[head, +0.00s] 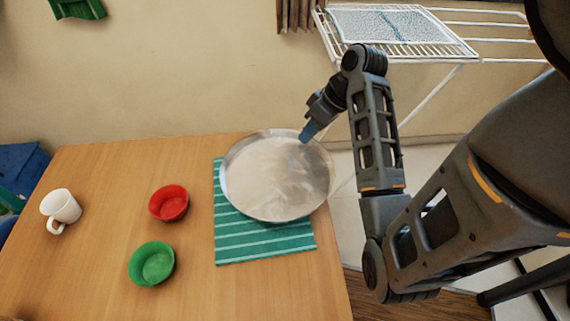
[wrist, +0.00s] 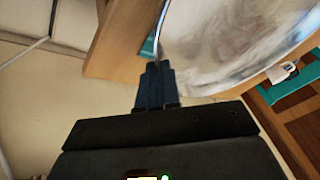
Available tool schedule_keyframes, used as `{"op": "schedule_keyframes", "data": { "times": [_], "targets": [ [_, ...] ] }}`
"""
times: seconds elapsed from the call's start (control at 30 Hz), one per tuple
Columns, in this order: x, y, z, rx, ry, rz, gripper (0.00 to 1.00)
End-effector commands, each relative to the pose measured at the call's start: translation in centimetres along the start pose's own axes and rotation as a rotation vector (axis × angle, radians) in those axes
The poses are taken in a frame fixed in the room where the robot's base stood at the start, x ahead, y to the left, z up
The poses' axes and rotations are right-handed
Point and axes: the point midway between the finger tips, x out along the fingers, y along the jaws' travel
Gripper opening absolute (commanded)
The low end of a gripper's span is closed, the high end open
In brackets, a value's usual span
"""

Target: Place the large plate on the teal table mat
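The large plate (head: 270,180) is a round, shiny metal plate with a raised rim. It overlaps the upper part of the teal striped table mat (head: 262,245) and reaches past the table's right edge. Whether its underside touches the mat cannot be told. My gripper (head: 305,136) is at the plate's upper right rim, its blue fingers close together. In the wrist view the rim of the plate (wrist: 215,50) runs down to the fingertips of my gripper (wrist: 155,68), which look shut on it. The mat's far right part is hidden under the plate.
A red bowl (head: 169,203), a green bowl (head: 152,264) and a white mug (head: 60,210) stand on the wooden table (head: 95,285) left of the mat. A white drying rack (head: 455,48) stands behind my arm. The table front between bowls and mat is clear.

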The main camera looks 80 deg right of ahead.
Motion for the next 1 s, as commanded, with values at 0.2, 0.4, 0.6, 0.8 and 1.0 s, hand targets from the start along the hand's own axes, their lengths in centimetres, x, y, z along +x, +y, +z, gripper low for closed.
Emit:
{"op": "schedule_keyframes", "data": {
  "times": [0.2,0.4,0.6,0.8,1.0],
  "targets": [
    [3.6,-2.4,-1.3,-0.001,-0.001,-0.002,0.0],
    [5.0,-3.1,-1.6,0.001,0.001,0.0,0.0],
    [7.3,-2.4,-0.6,0.002,0.0,-0.001,0.0],
    [8.4,-2.1,-0.2,0.001,0.002,0.0,0.0],
    [8.4,-2.1,-0.2,0.001,0.002,0.0,0.0]
  ]
}}
